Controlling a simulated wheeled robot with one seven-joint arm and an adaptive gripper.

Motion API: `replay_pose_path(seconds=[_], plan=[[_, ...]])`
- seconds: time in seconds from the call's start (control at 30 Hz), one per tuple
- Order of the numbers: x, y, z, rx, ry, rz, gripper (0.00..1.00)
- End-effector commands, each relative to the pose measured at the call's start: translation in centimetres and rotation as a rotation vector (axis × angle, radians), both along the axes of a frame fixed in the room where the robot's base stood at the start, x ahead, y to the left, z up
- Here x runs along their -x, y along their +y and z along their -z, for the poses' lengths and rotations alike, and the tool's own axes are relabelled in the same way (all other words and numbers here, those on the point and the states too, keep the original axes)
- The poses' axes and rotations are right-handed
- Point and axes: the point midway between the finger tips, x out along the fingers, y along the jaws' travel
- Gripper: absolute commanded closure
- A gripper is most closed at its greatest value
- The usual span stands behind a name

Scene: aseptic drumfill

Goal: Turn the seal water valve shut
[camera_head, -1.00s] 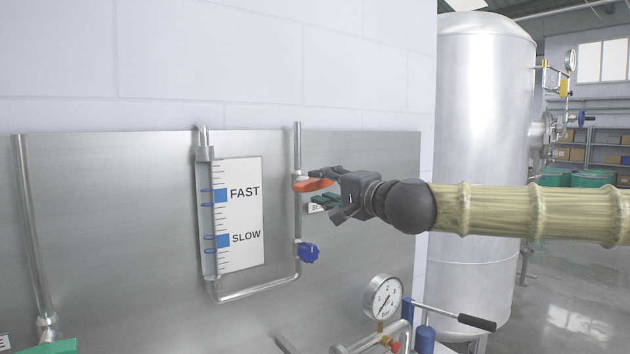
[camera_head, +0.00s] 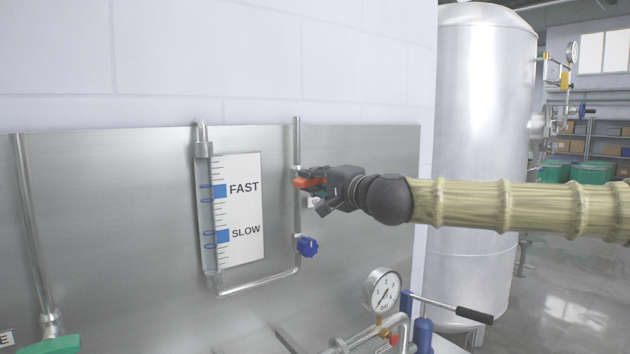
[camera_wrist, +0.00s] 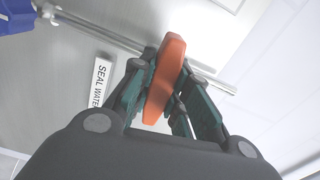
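The seal water valve is an orange lever handle (camera_head: 310,183) on a thin vertical pipe, right of the FAST/SLOW flow gauge. In the wrist view the orange handle (camera_wrist: 165,75) lies between the two teal-padded fingers of my gripper (camera_wrist: 168,85), with a finger close against each side. In the head view my gripper (camera_head: 318,186) reaches in from the right and looks shut on the handle. The fingers partly hide the handle and its stem. A white label reading SEAL WATE (camera_wrist: 101,83) shows beside the fingers, partly covered.
A blue knob (camera_head: 308,247) sits on the same pipe below the handle. The flow gauge (camera_head: 240,210) is left of it. A pressure gauge (camera_head: 383,290) and a black-gripped lever (camera_head: 474,314) stand lower right. The steel panel (camera_head: 120,200) is close behind. A green handle (camera_head: 52,345) is lower left.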

Motion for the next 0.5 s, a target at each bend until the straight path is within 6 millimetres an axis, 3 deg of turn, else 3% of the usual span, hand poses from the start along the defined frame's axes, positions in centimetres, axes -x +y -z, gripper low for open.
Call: replay_pose_path(seconds=[0.5], plan=[[-0.02,-0.05,0.17,-0.094,0.066,0.002,1.0]])
